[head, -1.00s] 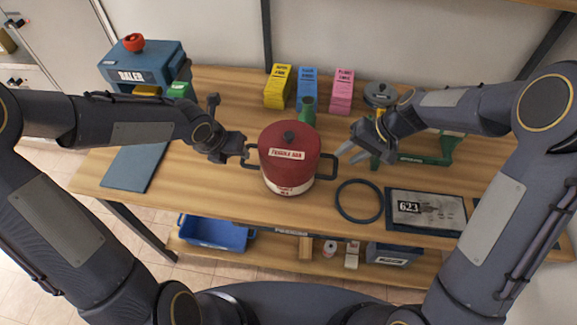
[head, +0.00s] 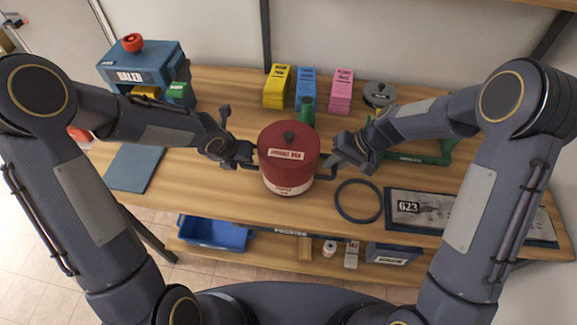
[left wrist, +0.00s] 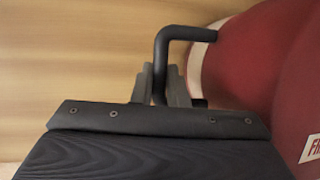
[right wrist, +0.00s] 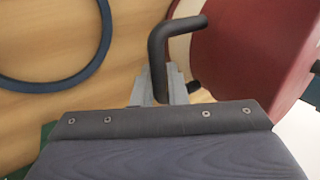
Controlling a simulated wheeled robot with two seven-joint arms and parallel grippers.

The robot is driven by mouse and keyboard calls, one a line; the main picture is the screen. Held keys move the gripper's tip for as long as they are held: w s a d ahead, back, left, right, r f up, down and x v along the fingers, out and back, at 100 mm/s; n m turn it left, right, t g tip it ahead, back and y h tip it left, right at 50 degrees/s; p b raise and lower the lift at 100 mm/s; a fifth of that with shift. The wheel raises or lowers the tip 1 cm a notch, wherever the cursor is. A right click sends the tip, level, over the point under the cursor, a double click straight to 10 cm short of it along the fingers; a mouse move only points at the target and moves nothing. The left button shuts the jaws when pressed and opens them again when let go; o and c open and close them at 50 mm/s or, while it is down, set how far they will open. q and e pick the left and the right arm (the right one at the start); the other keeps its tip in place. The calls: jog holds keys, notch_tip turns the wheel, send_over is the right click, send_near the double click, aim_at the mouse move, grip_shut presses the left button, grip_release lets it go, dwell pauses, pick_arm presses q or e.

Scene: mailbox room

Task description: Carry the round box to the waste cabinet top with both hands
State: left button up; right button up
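The round box (head: 288,160) is red with a white band low down, a dark lid knob and two dark side handles. It stands upright on the wooden bench. My left gripper (head: 246,157) is at its left handle; in the left wrist view the fingers close on both sides of that handle (left wrist: 185,34). My right gripper (head: 333,161) is at the right handle; in the right wrist view its fingers close on both sides of that handle (right wrist: 158,48). I cannot make out the waste cabinet in these views.
Yellow (head: 277,87), blue (head: 306,90) and pink (head: 341,92) card stacks stand behind the box. A dark ring (head: 359,201) and a framed sheet marked 623 (head: 430,211) lie to the right. A blue machine (head: 140,68) stands back left. A blue bin (head: 213,233) sits on the lower shelf.

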pick_arm(q)
grip_shut()
pick_arm(e)
grip_shut()
pick_arm(q)
jog(key=shift+r, duration=0.1)
